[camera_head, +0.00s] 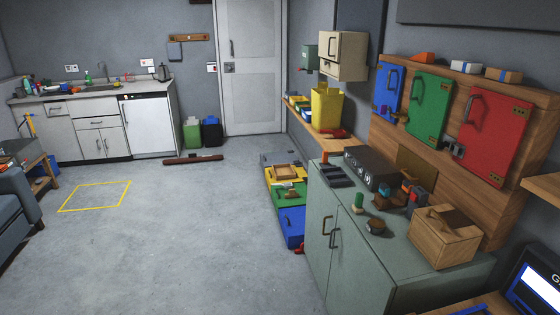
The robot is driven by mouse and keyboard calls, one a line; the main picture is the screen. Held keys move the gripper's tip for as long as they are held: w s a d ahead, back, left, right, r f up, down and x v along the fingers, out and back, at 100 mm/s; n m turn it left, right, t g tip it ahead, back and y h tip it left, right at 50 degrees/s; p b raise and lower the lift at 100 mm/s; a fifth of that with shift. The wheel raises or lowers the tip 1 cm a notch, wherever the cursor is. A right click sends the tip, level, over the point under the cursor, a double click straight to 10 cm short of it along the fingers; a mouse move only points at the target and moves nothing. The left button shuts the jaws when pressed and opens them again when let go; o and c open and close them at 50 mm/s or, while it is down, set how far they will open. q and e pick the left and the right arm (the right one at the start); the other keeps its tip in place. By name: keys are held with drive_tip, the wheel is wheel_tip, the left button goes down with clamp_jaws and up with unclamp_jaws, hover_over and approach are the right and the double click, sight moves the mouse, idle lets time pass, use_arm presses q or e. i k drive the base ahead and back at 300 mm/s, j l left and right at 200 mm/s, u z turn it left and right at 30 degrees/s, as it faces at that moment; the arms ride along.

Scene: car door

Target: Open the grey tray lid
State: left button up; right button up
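A small grey panel (280,158), which looks like the grey tray lid, shows at the far end of a row of coloured trays low along the right wall. It is small in the view, and I cannot tell its exact angle or whether it is shut. A green tray (289,195) and a blue one (292,224) follow closer to me. Neither of my grippers is in view.
A grey-green cabinet (350,247) with a wooden box (444,238) on top stands right of the trays. Blue, green and red doors (494,135) hang on a wooden panel above. A yellow floor square (96,196) lies left. The middle floor is clear.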

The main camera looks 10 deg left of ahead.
sight(268, 159)
drive_tip(key=i+j+u, duration=0.25)
drive_tip(key=i, duration=0.15)
drive_tip(key=i+j+u, duration=0.1)
drive_tip(key=i+u, duration=0.5)
drive_tip(key=i, duration=4.85)
drive_tip(key=i+j+z, duration=0.1)
drive_tip(key=i+z, duration=0.3)
drive_tip(key=i, duration=0.15)
drive_tip(key=i+j+z, duration=0.4)
drive_tip(key=i, duration=0.15)
drive_tip(key=i+j+z, duration=0.4)
drive_tip(key=i+l, duration=0.1)
